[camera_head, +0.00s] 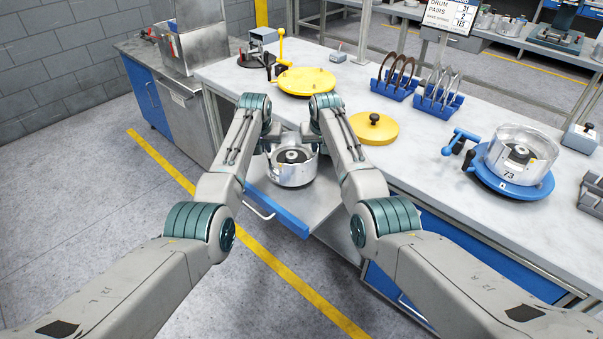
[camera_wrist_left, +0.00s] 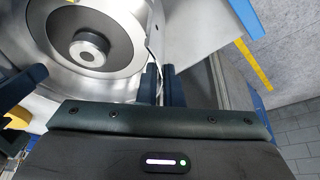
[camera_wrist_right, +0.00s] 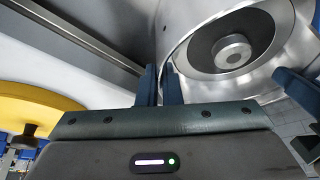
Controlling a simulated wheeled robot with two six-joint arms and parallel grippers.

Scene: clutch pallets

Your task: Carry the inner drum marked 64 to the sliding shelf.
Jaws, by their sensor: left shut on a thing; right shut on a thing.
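A silver drum (camera_head: 292,172) with a dark ring and a hub inside is between my two grippers, over the pulled-out sliding shelf (camera_head: 322,198) with a blue front edge. Its number is not readable. My left gripper (camera_wrist_left: 158,84) is shut on the drum's rim; the drum shows in the left wrist view (camera_wrist_left: 125,75). My right gripper (camera_wrist_right: 160,84) is shut on the opposite side of the rim; the drum also shows in the right wrist view (camera_wrist_right: 275,70). I cannot tell whether the drum's bottom touches the shelf.
Another drum marked 73 (camera_head: 510,176) sits on a blue round stand (camera_head: 488,178) on the bench. Yellow discs (camera_head: 305,82) (camera_head: 374,127) and blue racks (camera_head: 438,104) of rings also stand there. Grey floor with a yellow line (camera_head: 165,165) is clear at left.

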